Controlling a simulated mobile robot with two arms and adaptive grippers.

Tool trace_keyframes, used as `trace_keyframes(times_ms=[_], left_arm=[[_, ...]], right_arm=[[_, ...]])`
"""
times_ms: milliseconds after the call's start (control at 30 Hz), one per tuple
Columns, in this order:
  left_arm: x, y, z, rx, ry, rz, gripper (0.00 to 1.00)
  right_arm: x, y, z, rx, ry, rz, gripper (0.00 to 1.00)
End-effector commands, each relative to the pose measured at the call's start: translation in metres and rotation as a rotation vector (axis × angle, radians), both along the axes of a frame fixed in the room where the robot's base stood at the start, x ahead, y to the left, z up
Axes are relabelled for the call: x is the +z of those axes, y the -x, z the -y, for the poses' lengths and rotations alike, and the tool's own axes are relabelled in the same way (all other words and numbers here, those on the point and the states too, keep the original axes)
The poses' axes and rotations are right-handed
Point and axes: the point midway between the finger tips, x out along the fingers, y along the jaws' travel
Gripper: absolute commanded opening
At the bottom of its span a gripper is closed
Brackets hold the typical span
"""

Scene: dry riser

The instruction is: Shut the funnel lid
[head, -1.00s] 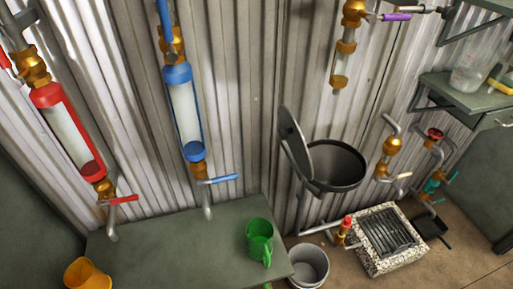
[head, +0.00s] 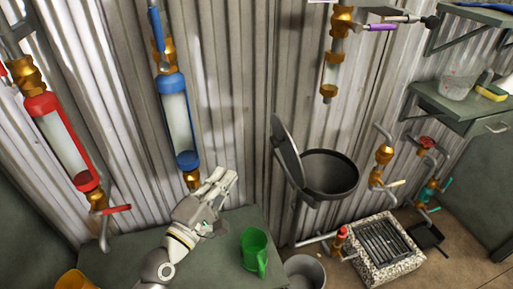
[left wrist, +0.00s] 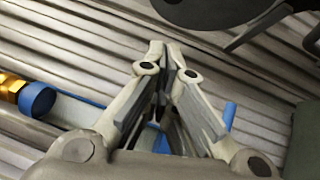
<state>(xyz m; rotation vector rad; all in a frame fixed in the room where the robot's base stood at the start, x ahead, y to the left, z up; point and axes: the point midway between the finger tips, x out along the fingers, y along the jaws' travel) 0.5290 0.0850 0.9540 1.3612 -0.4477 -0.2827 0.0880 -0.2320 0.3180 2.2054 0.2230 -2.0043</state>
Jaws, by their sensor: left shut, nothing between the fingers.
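The funnel (head: 331,176) is a dark grey bowl on the corrugated wall in the head view. Its lid (head: 287,147) stands raised and tilted at the bowl's left side, so the funnel is open. My left gripper (head: 225,181) is shut and empty, in front of the wall to the left of the lid and apart from it. In the left wrist view its fingertips (left wrist: 164,60) are together, and a dark round part (left wrist: 205,8) shows at the top edge, probably the funnel or its lid. My right gripper is in neither view.
A blue-capped tube (head: 179,122) and a red-capped tube (head: 63,143) hang on the wall at left. A bucket (head: 304,272) and a grated drain (head: 380,245) are below the funnel.

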Motion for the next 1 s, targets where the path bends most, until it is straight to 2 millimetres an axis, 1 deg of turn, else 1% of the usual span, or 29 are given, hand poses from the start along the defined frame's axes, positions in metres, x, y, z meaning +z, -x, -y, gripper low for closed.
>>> trace_keyframes(times_ms=[300,467,533,700,833,1000], left_arm=[[0.010,-0.056,0.029,-0.001,-0.005,0.000,0.00],[0.014,-0.083,0.043,-0.002,-0.006,0.000,0.00],[0.017,-0.084,0.056,-0.001,-0.004,-0.002,0.00],[0.019,-0.090,0.072,0.000,-0.006,-0.003,0.00],[0.019,-0.091,0.078,0.000,-0.007,-0.003,0.00],[0.018,-0.091,0.078,0.000,-0.008,-0.003,0.00]], right_arm=[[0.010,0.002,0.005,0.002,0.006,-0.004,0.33],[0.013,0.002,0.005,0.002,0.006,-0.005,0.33],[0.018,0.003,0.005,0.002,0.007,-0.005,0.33],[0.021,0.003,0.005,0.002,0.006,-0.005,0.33],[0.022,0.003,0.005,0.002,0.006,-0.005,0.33],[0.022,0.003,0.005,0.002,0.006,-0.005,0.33]])
